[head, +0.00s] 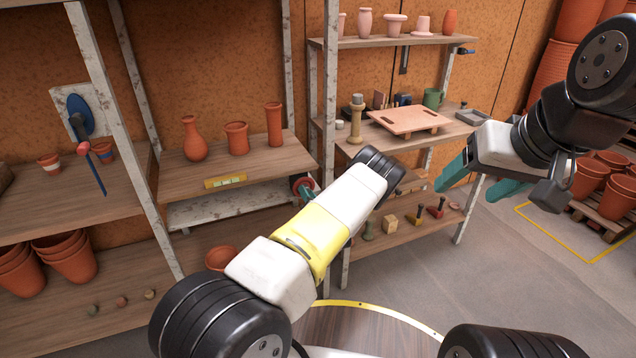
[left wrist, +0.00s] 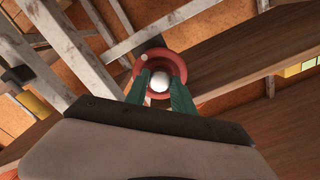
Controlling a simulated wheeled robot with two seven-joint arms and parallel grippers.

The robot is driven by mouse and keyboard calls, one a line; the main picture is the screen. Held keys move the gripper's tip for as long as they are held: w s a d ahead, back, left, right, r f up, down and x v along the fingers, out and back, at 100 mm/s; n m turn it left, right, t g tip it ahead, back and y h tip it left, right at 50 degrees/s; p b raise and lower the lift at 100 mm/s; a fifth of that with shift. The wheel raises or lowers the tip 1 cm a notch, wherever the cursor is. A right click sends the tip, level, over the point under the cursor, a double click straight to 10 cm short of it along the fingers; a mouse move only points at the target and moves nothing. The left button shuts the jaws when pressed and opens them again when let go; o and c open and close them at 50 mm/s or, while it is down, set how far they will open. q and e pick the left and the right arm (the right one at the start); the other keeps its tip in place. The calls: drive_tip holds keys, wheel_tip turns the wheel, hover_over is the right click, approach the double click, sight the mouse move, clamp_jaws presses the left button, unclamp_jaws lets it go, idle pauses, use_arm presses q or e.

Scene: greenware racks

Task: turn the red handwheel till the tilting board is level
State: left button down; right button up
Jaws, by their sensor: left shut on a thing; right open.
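The red handwheel (head: 301,186) sits at the right front end of the tilting board (head: 262,158), mostly hidden in the head view by my left arm. In the left wrist view the red wheel (left wrist: 181,66) is a round rim around a white hub (left wrist: 159,82). My left gripper (left wrist: 159,86) has its green fingers inside the rim, shut on the hub. A yellow level with a green vial (head: 225,182) is on the board's front edge; its bubble is too small to read. I cannot tell the board's tilt. My right gripper (head: 479,184) is open, empty, in the air.
A bottle vase (head: 193,138), a pot (head: 236,138) and a tall cylinder (head: 274,125) stand on the board. White-painted uprights (head: 329,130) stand close to my left arm. Racks behind hold pottery and tools.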

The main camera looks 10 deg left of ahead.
use_arm(q)
drive_tip(key=shift+m, duration=1.1)
drive_tip(key=c, duration=1.1)
unclamp_jaws()
drive_tip(key=shift+s+d, duration=0.1)
drive_tip(key=v, duration=0.7)
drive_tip(key=shift+s+d, duration=0.2)
drive_tip(key=shift+s, duration=0.1)
